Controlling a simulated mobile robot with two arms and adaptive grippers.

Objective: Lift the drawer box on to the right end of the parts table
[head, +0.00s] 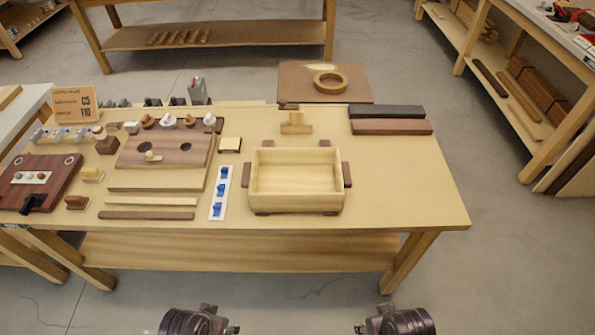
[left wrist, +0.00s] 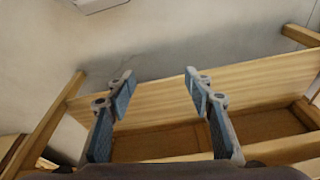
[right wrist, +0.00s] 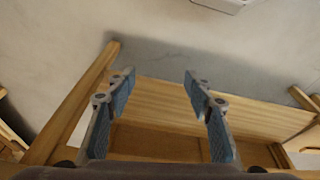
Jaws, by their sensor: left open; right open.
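The drawer box (head: 297,203) is an open, pale wooden box with dark brown handle blocks on its left and right sides. It rests on the parts table (head: 400,200), right of the middle, near the front edge, and looks empty. In the head view my left gripper (head: 208,322) and right gripper (head: 384,322) are low at the bottom edge, in front of the table and apart from the box. The left wrist view shows the left fingers (left wrist: 158,85) spread with nothing between them. The right wrist view shows the right fingers (right wrist: 158,85) spread and empty too.
The table's right end is bare in front of two dark bars (head: 390,126). A white strip with blue clips (head: 221,192) lies left of the box, and a wooden T-shaped piece (head: 296,122) is behind it. Boards and small parts crowd the left side. A lower shelf (head: 235,252) runs underneath.

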